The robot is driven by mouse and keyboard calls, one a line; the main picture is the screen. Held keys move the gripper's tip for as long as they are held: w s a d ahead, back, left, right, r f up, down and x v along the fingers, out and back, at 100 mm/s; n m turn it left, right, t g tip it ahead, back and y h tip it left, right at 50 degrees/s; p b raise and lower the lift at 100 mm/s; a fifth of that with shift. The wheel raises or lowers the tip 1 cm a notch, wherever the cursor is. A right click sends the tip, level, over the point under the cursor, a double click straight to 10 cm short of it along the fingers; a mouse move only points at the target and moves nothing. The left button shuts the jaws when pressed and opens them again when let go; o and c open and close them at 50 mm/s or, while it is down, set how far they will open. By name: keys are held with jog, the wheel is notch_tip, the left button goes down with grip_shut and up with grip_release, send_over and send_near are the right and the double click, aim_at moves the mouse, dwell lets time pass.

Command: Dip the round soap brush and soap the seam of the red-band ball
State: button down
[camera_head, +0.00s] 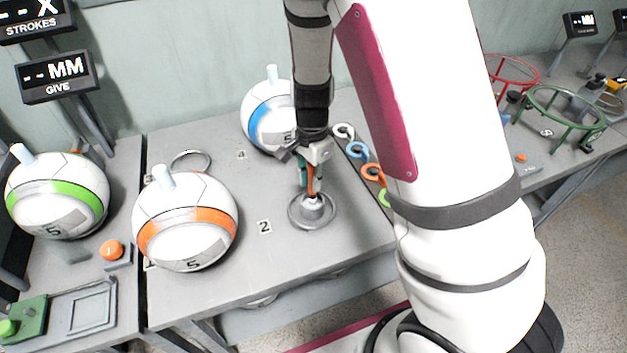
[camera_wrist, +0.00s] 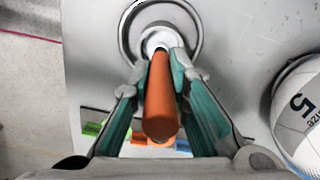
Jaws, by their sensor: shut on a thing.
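My gripper (camera_head: 309,182) is shut on the orange handle of a brush (camera_wrist: 161,100), between its teal finger pads in the wrist view (camera_wrist: 160,66). The brush points down, with its pale lower end in a round grey dish (camera_head: 294,215). The dish also shows in the wrist view (camera_wrist: 126,28). The bristles are hidden, so I cannot tell whether they touch soap. An orange-band ball (camera_head: 187,218) stands left of my gripper. A blue-band ball (camera_head: 267,105) is behind it, partly hidden by my arm. A green-band ball (camera_head: 58,195) is at far left. No clearly red band shows.
Several coloured hooks or rings (camera_head: 358,150) lie right of the dish. An empty metal ring (camera_head: 191,160) stands behind the orange-band ball. Displays (camera_head: 54,76) rise at left. Red (camera_head: 513,69) and green (camera_head: 564,108) hoops stand at far right. The bench is clear around marker 2 (camera_head: 264,227).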

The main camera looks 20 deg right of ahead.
jog(key=shift+r+p, duration=2.35)
jog(key=shift+r, duration=1.05)
